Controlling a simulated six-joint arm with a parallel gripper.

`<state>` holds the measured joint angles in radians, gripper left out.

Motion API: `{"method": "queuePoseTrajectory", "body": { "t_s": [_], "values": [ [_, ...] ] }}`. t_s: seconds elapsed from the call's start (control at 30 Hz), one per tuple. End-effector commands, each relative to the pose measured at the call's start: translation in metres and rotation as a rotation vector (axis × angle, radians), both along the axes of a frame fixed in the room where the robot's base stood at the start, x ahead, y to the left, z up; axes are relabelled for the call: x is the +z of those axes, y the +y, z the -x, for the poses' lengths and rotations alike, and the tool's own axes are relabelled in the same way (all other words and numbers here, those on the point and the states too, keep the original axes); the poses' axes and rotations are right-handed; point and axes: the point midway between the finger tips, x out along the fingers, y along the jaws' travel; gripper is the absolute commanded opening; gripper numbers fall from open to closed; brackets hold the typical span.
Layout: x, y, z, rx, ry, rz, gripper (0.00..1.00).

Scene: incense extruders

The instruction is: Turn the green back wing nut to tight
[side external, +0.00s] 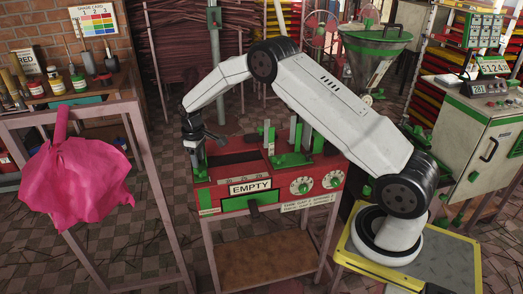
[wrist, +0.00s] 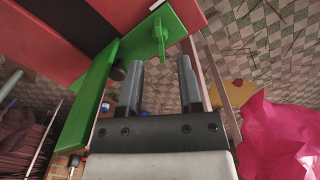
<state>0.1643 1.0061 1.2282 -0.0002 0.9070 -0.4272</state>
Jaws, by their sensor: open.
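A green wing nut (wrist: 159,38) stands out from a green plate at the upper middle of the wrist view. Whether it is the back one, I cannot tell. My gripper (wrist: 160,63) is open and empty. The nut lies just beyond the fingertips, roughly in line with the gap between them, and no contact shows. In the side view, my gripper (side external: 195,148) is at the left end of the red extruder (side external: 220,187), close over the green parts (side external: 200,166) there. The nut itself is too small to make out in that view.
A long green bar (wrist: 88,107) and a black knob (wrist: 117,70) lie left of the fingers in the wrist view. Green uprights (side external: 296,135) stand on the extruder. A pink cloth (side external: 75,180) hangs on the frame at left, with open floor between.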

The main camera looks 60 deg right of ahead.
Motion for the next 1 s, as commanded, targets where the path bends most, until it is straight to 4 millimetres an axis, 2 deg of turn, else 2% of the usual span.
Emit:
{"method": "queuePoseTrajectory", "body": {
  "t_s": [0.1,0.3,0.5,0.73,0.77,0.8,0.9,1.0],
  "values": [
    [-0.017,0.000,0.001,0.000,0.003,0.000,0.46],
    [-0.036,0.000,0.000,0.000,0.002,0.000,0.46],
    [-0.044,0.000,0.000,0.000,0.000,0.000,0.46],
    [-0.044,0.000,0.000,0.000,0.000,0.000,0.46],
    [-0.044,0.000,0.000,0.000,0.000,0.000,0.39],
    [-0.044,0.000,0.000,0.000,0.000,0.000,0.27],
    [-0.044,0.000,0.000,0.000,0.000,0.000,0.00],
    [-0.044,0.000,0.000,0.000,0.000,0.000,0.00]
  ]
}}
